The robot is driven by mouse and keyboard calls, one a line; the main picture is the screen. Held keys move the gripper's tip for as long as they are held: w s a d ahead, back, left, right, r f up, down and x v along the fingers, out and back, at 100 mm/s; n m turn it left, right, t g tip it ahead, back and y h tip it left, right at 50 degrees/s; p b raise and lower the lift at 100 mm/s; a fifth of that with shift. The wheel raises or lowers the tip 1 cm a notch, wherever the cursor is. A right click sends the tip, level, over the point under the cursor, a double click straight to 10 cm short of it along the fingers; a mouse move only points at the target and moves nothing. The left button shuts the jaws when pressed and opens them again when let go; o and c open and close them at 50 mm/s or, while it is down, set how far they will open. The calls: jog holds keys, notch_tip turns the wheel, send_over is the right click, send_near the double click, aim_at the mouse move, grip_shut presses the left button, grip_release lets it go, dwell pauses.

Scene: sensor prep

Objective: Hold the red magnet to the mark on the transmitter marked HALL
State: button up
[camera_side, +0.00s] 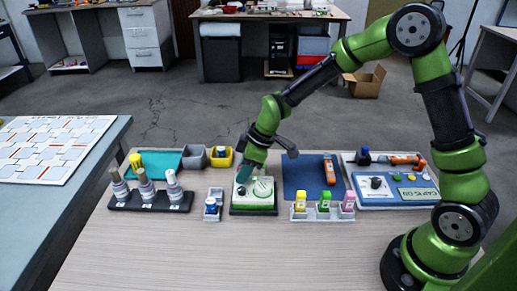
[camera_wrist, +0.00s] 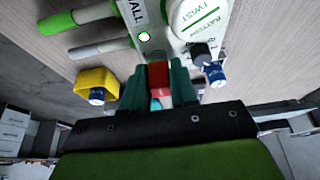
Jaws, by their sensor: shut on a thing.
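The transmitter (camera_side: 242,196) is a white and green block on a dark base in the middle of the table. In the wrist view its white face (camera_wrist: 176,35) carries the word HALL and a small bright green mark (camera_wrist: 144,37). My gripper (camera_side: 243,176) is low over its left part; in the wrist view its teal fingers (camera_wrist: 159,84) are shut on the red magnet (camera_wrist: 158,75). The magnet's red end appears just below the green mark, with a gap in the picture; whether it touches the transmitter's face I cannot tell. In the side view the fingers hide the magnet.
A yellow bin (camera_side: 226,162) and grey bin (camera_side: 195,158) stand behind the transmitter. A bottle rack (camera_side: 150,202) stands left, a blue mat (camera_side: 300,172) right. The front table is clear.

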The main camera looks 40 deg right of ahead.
dwell(0.6)
jog(key=shift+r, duration=3.5)
